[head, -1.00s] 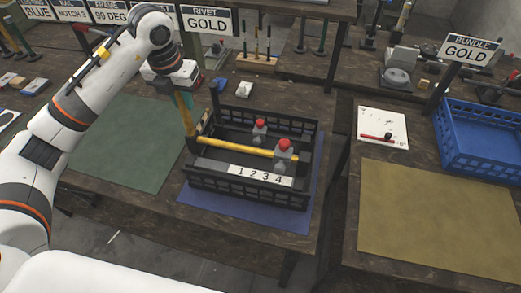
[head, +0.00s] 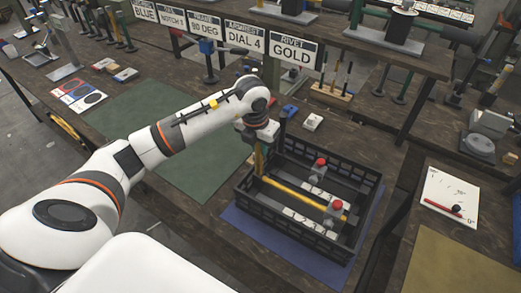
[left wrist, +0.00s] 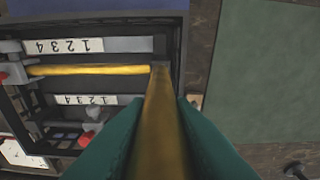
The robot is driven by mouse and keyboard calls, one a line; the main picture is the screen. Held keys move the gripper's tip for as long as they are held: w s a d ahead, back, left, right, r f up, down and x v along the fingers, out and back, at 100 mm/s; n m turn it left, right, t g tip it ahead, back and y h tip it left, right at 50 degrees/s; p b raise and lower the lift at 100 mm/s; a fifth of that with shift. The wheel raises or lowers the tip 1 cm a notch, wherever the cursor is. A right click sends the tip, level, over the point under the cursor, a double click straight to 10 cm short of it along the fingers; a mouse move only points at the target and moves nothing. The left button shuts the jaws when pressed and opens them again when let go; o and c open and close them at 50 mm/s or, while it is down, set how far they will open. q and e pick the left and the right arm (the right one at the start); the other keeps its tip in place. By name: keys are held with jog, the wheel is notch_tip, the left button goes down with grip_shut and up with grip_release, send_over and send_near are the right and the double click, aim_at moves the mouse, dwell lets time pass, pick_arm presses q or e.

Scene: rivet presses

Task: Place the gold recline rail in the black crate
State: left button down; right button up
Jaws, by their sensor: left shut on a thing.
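The black crate (head: 292,238) stands near the table's front edge. My left gripper (head: 257,150) is above its left end, with teal fingers shut on an upright gold bar (left wrist: 162,115). Another gold bar (head: 288,189) lies level across the crate, and also shows in the left wrist view (left wrist: 90,70). The two bars meet at a dark piece at the crate's left end; I cannot tell whether they are joined as one gold recline rail. White strips numbered 1 to 4 (left wrist: 65,46) and red-topped grey parts (head: 335,210) are also in the crate. My right gripper is out of view.
A blue mat (head: 240,222) lies under the crate and a green mat (head: 205,160) to its left. Signs, including RIVET GOLD (head: 293,52), stand behind. A second table on the right holds a white sheet (head: 449,196) and a tan mat (head: 450,262).

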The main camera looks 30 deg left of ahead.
pick_arm(q)
notch_tip(320, 180, down, 2)
jog(key=shift+f+p, duration=0.1)
jog(key=shift+p, duration=0.2)
jog(key=shift+f, duration=0.2)
jog(key=c, duration=1.7)
grip_release()
jog(key=shift+f, duration=0.2)
jog(key=o, duration=0.4)
jog(key=shift+s+r, duration=0.1)
jog(key=shift+o, duration=0.2)
jog(key=shift+r, duration=0.2)
notch_tip(320, 180, up, 12)
jog(key=s+b, duration=0.1)
jog(key=b, duration=0.2)
jog(key=shift+s+f, duration=0.15)
jog(key=shift+s, duration=0.25)
